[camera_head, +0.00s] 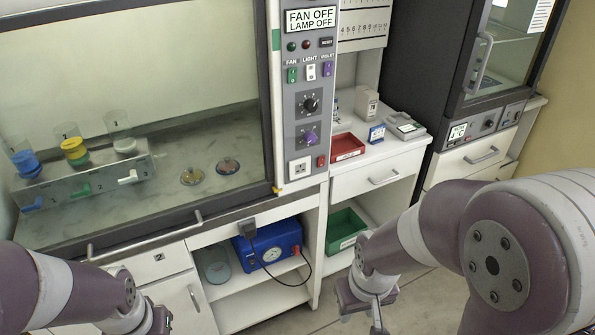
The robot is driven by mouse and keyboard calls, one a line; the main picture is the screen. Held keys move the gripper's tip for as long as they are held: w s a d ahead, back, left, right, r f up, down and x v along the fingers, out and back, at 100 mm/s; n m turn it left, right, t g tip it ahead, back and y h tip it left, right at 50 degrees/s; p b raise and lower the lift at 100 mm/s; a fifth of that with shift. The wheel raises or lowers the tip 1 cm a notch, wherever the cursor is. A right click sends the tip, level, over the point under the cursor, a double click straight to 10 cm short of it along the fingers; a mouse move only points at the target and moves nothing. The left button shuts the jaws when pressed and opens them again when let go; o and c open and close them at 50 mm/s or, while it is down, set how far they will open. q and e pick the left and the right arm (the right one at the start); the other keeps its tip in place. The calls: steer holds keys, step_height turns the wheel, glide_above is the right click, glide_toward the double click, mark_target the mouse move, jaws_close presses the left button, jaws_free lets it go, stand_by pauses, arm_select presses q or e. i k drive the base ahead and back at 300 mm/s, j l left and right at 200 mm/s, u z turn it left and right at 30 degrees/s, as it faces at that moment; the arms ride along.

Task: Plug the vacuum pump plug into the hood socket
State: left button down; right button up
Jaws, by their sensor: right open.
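The blue vacuum pump (267,243) with a round gauge sits on the open shelf under the hood. A dark plug-like piece (247,228) rests at its top left, and a black cable (309,268) curves down at its right. The hood socket (299,168) is a white square outlet low on the hood's control panel, with nothing in it. My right gripper (362,312) is open and empty, low in front of the cabinets, right of the pump and apart from it. My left gripper (152,322) shows only partly at the bottom edge; its jaws are unclear.
The hood (200,120) holds a tube rack (95,180) and two dishes. A glass dish (216,268) stands left of the pump. A green bin (345,229) sits on a lower shelf, a red tray (347,147) on the counter. An incubator (470,130) stands right. Floor shows around my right gripper.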

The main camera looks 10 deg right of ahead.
mark_target(249, 229)
steer(key=i+l, duration=0.55)
steer(key=l, duration=0.2)
steer(key=i+l+u, duration=0.25)
steer(key=i+l, duration=0.15)
steer(key=l, duration=0.2)
steer(key=u, duration=1.4)
